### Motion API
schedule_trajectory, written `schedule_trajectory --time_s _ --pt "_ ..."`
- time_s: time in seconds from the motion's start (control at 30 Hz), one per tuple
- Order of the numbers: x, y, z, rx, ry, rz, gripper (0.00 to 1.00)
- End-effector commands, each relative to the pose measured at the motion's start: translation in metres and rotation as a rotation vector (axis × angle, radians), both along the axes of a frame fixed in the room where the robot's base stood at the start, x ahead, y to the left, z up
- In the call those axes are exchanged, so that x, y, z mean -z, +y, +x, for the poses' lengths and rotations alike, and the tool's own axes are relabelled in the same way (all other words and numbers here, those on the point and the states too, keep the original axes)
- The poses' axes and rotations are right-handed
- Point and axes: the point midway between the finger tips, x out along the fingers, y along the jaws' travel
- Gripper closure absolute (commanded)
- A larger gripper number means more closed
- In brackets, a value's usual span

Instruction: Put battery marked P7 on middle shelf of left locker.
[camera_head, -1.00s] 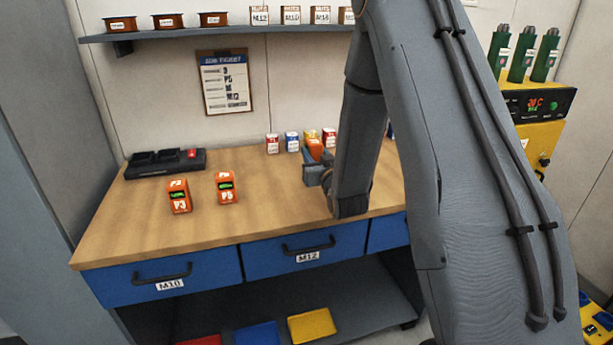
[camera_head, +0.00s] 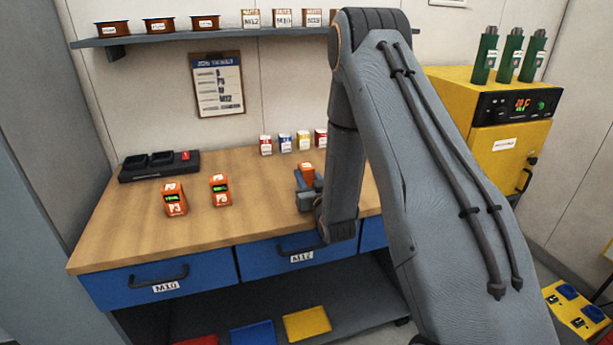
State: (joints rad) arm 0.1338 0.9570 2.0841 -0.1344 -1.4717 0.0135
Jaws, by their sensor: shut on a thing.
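My gripper (camera_head: 308,188) is low over the right part of the workbench, partly hidden by my own arm. It is shut on an orange battery (camera_head: 307,171), of which only the upper part shows; its marking cannot be read. Two other orange batteries stand on the bench to the left. One is marked P3 (camera_head: 175,200). The other, marked P5 (camera_head: 221,191), stands to its right. The left locker and its middle shelf cannot be made out for certain in this view.
The wooden workbench (camera_head: 120,231) has blue drawers labelled M10 and M12. A black charger (camera_head: 160,166) sits at its back left. Several small coloured boxes (camera_head: 285,143) stand along the back. A wall shelf (camera_head: 170,39) hangs above. A yellow cabinet (camera_head: 500,150) stands at right.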

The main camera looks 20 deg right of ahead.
Motion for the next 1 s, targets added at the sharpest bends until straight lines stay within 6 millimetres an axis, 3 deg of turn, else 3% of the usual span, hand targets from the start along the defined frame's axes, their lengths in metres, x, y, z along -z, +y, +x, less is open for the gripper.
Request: schedule_trajectory --time_s 0.17,0.2,0.3,0.7,1.0 --pt "0.003 0.0 0.0 0.0 -0.001 0.0 1.0" --pt "0.004 0.0 0.0 0.0 0.0 0.0 0.64" --pt "0.003 0.0 0.0 0.0 0.001 0.0 0.49" --pt "-0.001 0.0 -0.002 0.0 0.001 0.0 0.49" --pt "0.002 0.0 -0.056 0.0 0.003 0.0 0.49"
